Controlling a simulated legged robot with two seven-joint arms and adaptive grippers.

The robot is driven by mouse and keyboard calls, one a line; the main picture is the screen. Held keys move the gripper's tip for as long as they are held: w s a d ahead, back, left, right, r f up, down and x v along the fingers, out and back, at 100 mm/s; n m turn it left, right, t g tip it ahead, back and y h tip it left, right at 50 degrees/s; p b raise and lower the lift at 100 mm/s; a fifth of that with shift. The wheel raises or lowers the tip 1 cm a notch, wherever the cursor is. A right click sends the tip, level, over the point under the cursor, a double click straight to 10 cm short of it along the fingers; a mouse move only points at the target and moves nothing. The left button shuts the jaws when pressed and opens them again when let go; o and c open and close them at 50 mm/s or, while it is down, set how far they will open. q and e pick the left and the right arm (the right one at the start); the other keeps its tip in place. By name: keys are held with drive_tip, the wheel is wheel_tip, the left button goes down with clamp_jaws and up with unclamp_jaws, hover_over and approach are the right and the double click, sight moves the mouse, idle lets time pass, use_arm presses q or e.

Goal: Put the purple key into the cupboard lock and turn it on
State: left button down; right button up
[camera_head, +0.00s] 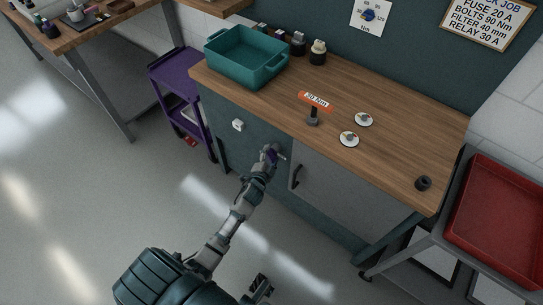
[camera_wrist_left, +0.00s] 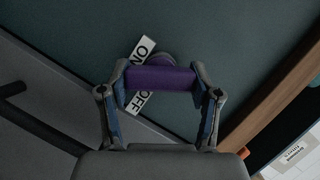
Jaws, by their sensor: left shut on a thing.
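My left gripper (camera_head: 273,152) is at the teal front of the cupboard (camera_head: 222,112), below the worktop. In the left wrist view the left gripper (camera_wrist_left: 162,82) is shut on the purple key (camera_wrist_left: 160,78), whose bar lies across between the fingertips. A round part (camera_wrist_left: 163,59) shows just behind the key, against the teal panel. A white label (camera_wrist_left: 144,47) reads ON above the key and OFF below it. The key hides the middle of the label and the lock, so I cannot tell how deep the key sits. My right gripper (camera_head: 262,288) shows small and dark at the bottom.
A grey door with a dark handle (camera_head: 296,177) is right of my left gripper. A white fitting (camera_head: 238,125) is on the front to its left. The wooden worktop (camera_head: 390,150) carries a teal bin (camera_head: 245,72) and small parts. A red tray (camera_head: 495,225) stands right.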

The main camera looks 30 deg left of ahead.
use_arm(q)
drive_tip(key=shift+f+m+t+b, duration=0.25)
drive_tip(key=shift+m+t+b, duration=0.05)
drive_tip(key=shift+m+b, duration=0.6)
drive_tip(key=shift+d+r+y, duration=0.1)
drive_tip(key=shift+r+y, duration=0.05)
drive_tip(key=shift+y, duration=0.25)
use_arm(e)
drive_tip(key=f, duration=0.3)
drive_tip(key=shift+s+f+g, duration=0.15)
drive_tip(key=shift+s+g, duration=0.15)
drive_tip(key=shift+s, duration=0.05)
use_arm(q)
drive_tip(key=shift+b, duration=0.35)
drive_tip(key=shift+c, duration=0.8)
unclamp_jaws()
drive_tip(key=shift+w+m, duration=0.1)
drive_tip(key=shift+m, duration=0.2)
use_arm(e)
drive_tip(key=shift+f, duration=0.15)
